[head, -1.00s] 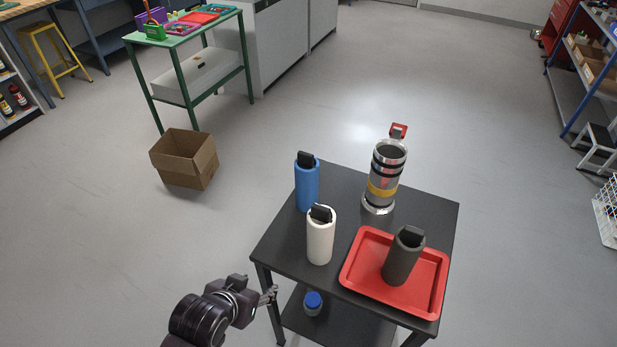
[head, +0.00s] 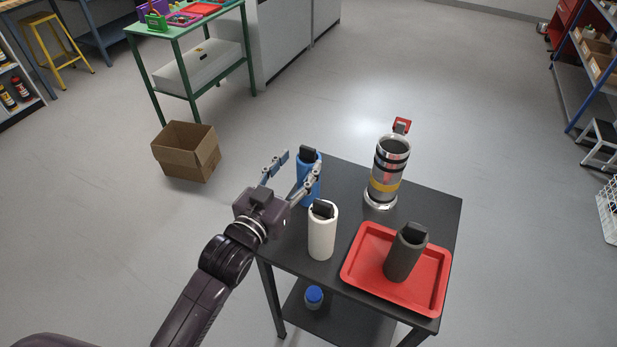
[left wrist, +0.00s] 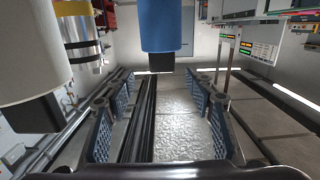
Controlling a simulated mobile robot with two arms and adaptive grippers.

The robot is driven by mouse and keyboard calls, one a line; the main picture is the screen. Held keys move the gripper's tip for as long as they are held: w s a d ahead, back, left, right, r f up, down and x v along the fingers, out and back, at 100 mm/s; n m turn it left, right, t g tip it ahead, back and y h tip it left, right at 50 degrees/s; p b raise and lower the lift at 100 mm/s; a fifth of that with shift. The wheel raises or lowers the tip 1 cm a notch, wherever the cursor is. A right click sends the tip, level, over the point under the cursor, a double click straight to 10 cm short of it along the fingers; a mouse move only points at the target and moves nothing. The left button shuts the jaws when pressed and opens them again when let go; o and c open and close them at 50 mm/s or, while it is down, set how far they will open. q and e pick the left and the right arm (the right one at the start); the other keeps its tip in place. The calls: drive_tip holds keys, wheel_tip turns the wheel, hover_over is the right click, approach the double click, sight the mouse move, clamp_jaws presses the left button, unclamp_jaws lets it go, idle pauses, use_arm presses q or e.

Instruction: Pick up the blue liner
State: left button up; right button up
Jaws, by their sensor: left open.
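The blue liner (head: 308,188) is an upright blue cylinder with a black tab on top, at the back left of the black table. My left gripper (head: 290,164) is open and empty at the table's left edge, beside the liner. One finger overlaps the liner in the head view; I cannot tell whether they touch. In the left wrist view the blue liner (left wrist: 167,25) appears beyond the two open fingers (left wrist: 158,115), roughly centred between them. My right gripper is not in view.
A white liner (head: 321,235) stands just in front of the blue one. A grey liner (head: 402,258) stands on a red tray (head: 365,273). A metal tube with a yellow band (head: 385,187) stands at the back right. A cardboard box (head: 184,160) is on the floor.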

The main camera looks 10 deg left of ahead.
sight(307, 151)
use_arm(q)
drive_tip(key=p+x, duration=0.1)
drive_tip(key=x, duration=0.5)
drive_tip(key=shift+w+a+p, duration=0.1)
drive_tip(key=shift+w+p, duration=0.05)
drive_tip(key=shift+p, duration=0.15)
drive_tip(key=shift+w+f, duration=0.1)
drive_tip(key=shift+w, duration=0.1)
drive_tip(key=shift+c, duration=0.3)
clamp_jaws()
